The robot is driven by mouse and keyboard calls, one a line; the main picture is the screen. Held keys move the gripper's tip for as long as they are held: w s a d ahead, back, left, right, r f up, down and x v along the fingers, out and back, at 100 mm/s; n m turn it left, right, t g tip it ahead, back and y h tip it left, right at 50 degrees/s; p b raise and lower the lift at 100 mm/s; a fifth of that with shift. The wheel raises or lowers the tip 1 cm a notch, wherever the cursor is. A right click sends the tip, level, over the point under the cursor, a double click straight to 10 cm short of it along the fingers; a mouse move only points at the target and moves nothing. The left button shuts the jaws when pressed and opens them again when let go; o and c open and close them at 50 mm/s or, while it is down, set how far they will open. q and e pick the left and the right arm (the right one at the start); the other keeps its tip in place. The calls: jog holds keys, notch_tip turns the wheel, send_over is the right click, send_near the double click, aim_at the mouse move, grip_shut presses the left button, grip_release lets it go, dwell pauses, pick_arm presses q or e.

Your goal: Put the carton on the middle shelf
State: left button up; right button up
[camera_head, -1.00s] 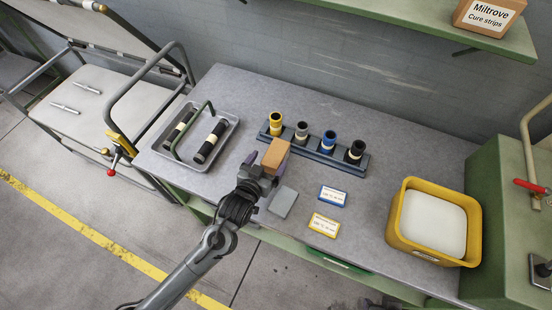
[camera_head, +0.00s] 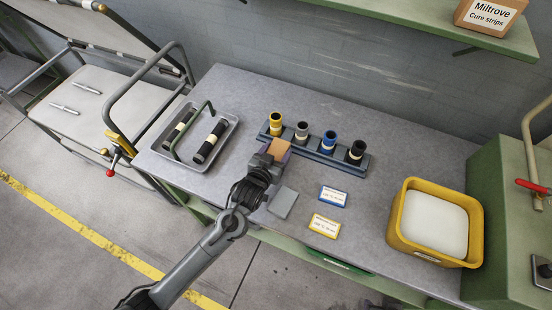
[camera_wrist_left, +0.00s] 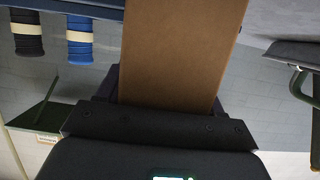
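A small plain brown carton (camera_head: 280,146) stands on the grey workbench, in front of the tube rack. In the left wrist view the carton (camera_wrist_left: 180,50) fills the upper middle, its lower end between my fingers. My left gripper (camera_head: 274,153) has a finger on either side of the carton; whether they press on it I cannot tell. My gripper hides much of the carton in the head view. A green shelf (camera_head: 430,25) is on the wall at the upper right; which level it is I cannot tell. My right gripper is not in view.
A rack (camera_head: 325,157) of yellow, grey, blue and black tubes is just behind the carton. A metal tray (camera_head: 226,151) with dark rollers is to the left. Blue (camera_head: 332,196) and yellow (camera_head: 324,225) cards lie nearby. A yellow bin (camera_head: 398,236) is right. A Miltrove box (camera_head: 488,14) occupies the shelf.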

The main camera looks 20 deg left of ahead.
pick_arm(q)
jog(key=c, duration=0.7)
jog(key=shift+o, duration=0.2)
jog(key=shift+r, duration=0.1)
